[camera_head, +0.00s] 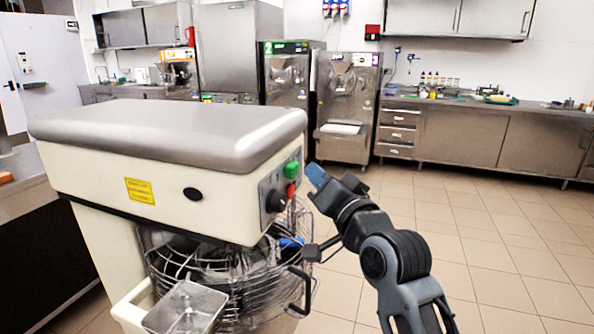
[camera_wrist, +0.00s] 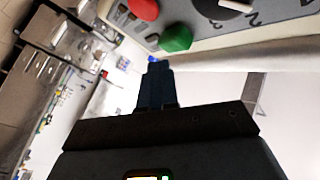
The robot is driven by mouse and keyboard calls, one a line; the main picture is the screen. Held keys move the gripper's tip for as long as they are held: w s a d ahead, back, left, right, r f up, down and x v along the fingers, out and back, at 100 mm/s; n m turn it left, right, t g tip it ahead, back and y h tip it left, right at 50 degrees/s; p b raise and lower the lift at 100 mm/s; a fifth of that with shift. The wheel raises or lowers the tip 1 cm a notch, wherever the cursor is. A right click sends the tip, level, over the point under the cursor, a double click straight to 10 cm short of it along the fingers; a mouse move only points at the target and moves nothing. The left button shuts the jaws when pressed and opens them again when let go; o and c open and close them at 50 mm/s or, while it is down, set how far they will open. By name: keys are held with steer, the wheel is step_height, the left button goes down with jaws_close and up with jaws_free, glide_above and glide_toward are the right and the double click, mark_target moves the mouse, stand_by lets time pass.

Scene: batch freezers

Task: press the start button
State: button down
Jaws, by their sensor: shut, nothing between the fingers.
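A cream mixer with a grey top (camera_head: 170,125) stands close on the left in the head view. Its front panel carries a green button (camera_head: 292,169), a red button (camera_head: 290,190) below it and a black knob (camera_head: 275,201). My gripper (camera_head: 316,174) is shut and empty, its blue fingertips just to the right of the green button with a small gap. In the wrist view the fingertips (camera_wrist: 157,66) lie just below and left of the green button (camera_wrist: 176,38). The red button (camera_wrist: 144,9) and part of the knob (camera_wrist: 222,6) also show there.
A wire guard (camera_head: 215,275) surrounds the mixer's bowl area under the panel, close to my arm. A metal tray (camera_head: 186,308) sticks out at the front. Freezers (camera_head: 346,105) and a long counter (camera_head: 470,140) stand at the back. The tiled floor on the right is clear.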

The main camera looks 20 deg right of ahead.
steer(key=shift+w+a, duration=0.1)
steer(key=shift+a, duration=0.05)
steer(key=shift+w+a, duration=0.15)
steer(key=shift+a, duration=0.05)
